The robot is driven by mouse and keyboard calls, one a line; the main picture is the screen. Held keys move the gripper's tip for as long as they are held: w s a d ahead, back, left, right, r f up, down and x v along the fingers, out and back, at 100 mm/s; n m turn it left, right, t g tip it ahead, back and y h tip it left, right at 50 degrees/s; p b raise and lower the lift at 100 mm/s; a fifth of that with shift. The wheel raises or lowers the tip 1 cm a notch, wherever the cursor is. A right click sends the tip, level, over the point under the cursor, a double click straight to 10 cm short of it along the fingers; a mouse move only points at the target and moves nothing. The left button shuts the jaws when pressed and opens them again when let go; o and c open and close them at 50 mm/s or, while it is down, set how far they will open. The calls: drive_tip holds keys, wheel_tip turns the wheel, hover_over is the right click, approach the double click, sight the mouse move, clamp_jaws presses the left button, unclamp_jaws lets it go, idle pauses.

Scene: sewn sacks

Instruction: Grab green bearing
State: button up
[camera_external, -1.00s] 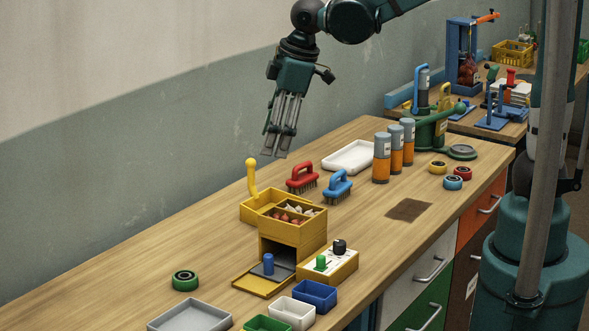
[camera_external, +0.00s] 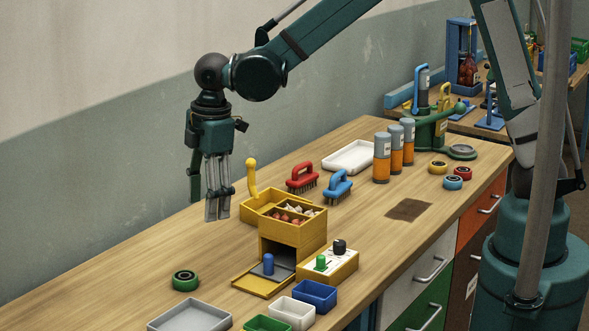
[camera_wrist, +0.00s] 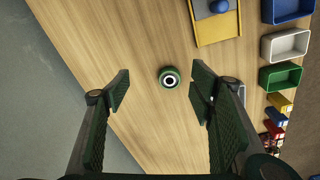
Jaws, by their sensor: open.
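The green bearing (camera_external: 185,280) lies flat on the wooden bench at the lower left, a green ring with a dark centre. In the wrist view the green bearing (camera_wrist: 169,77) appears ahead of the fingertips, between them and a little right of the middle. My gripper (camera_external: 217,216) is open and empty, hanging above the bench, behind and to the right of the bearing in the external view. Its two fingers are spread wide in the wrist view (camera_wrist: 160,88). Nothing hides the bearing.
A yellow box (camera_external: 293,232) with an open drawer stands to the right of the bearing. A grey tray (camera_external: 190,316) and green, white and blue (camera_external: 315,294) bins lie near the front. A wall runs behind.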

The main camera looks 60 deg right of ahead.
sight(184, 276)
drive_tip(key=a+f+n, duration=0.1)
drive_tip(key=a+f, duration=0.4)
drive_tip(key=w+a+f+n, duration=0.1)
drive_tip(key=a+f, duration=0.1)
drive_tip(key=f, duration=0.1)
drive_tip(key=shift+a+f+n+g, duration=0.1)
drive_tip(key=shift+a+n+g, duration=0.2)
drive_tip(key=shift+a+g, duration=0.1)
drive_tip(key=shift+f, duration=0.1)
drive_tip(key=shift+f, duration=1.2)
drive_tip(key=shift+a+f, duration=0.15)
drive_tip(key=shift+f, duration=2.45)
drive_tip(key=c, duration=1.2)
